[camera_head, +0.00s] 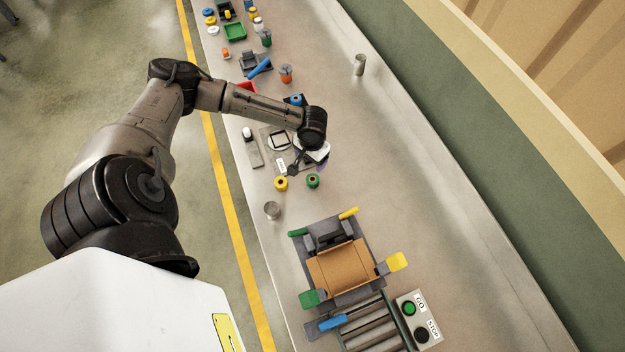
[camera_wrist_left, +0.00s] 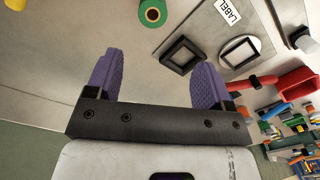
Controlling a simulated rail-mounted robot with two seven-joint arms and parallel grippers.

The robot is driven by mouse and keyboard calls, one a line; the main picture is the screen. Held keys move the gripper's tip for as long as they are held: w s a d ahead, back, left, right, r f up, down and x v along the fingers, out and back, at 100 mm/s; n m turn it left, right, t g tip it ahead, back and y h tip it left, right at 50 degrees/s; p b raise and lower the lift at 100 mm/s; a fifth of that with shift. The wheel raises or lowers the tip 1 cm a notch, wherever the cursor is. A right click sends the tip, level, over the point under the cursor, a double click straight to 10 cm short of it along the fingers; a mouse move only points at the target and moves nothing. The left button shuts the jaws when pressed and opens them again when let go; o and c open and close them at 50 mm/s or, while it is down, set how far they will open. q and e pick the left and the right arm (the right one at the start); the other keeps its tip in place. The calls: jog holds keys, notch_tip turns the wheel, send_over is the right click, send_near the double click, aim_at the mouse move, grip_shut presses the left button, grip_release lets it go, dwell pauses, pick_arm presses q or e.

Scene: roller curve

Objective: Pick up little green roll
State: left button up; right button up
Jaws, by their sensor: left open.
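The little green roll (camera_head: 313,181) stands on the long table, just below my left gripper (camera_head: 319,163) in the head view. In the left wrist view the green roll (camera_wrist_left: 152,13) is at the top edge, partly cut off, with its orange and dark centre showing. It lies beyond the fingertips and apart from them. My left gripper (camera_wrist_left: 156,62) is open, with two purple fingers spread and nothing between them. My right gripper is in neither view.
A yellow roll (camera_head: 281,184) stands left of the green one, and a metal cup (camera_head: 272,210) is below it. A labelled plate with square frames (camera_head: 279,141) lies nearby. A cardboard piece on a fixture (camera_head: 341,268) is nearer. The table's right side is mostly clear.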

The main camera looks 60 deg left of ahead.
aim_at(312, 179)
pick_arm(q)
jog(key=f+n, duration=0.1)
jog(key=f, duration=0.1)
jog(key=f+n, duration=0.1)
jog(key=f, duration=0.5)
jog(key=shift+w+d+f+n, duration=0.2)
jog(key=shift+d+f+n, duration=0.1)
jog(key=shift+n, duration=0.1)
jog(key=shift+f+p, duration=0.35)
jog(key=shift+f, duration=2.25)
jog(key=c, duration=1)
